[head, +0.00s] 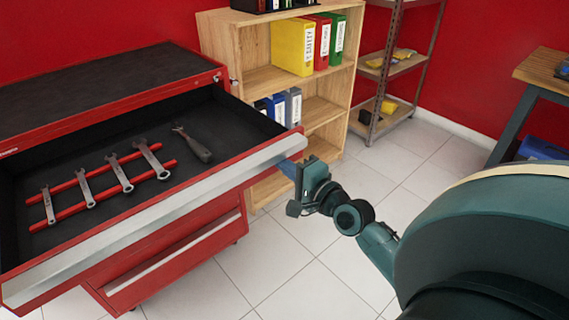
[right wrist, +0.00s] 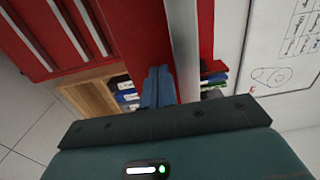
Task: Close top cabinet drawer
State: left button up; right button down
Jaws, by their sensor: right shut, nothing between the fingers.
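The red tool cabinet (head: 110,95) stands at the left in the head view. Its top drawer (head: 110,150) is pulled out wide, with a silver handle strip (head: 165,212) along its front. My right gripper (head: 288,168) is shut and empty, with its blue fingers by the right end of the drawer front. In the right wrist view the fingers (right wrist: 158,88) point at the drawer, close beside the silver strip (right wrist: 185,50). I cannot tell whether they touch it. My left gripper is not in view.
Several wrenches (head: 120,175) and a dark-handled tool (head: 195,145) lie in the drawer. A wooden shelf (head: 262,80) with binders stands behind the gripper. A metal rack (head: 395,65) and a workbench (head: 540,75) stand at the right. The tiled floor (head: 300,270) between is clear.

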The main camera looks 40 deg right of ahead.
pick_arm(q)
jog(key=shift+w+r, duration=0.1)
pick_arm(e)
jog(key=shift+w, duration=0.3)
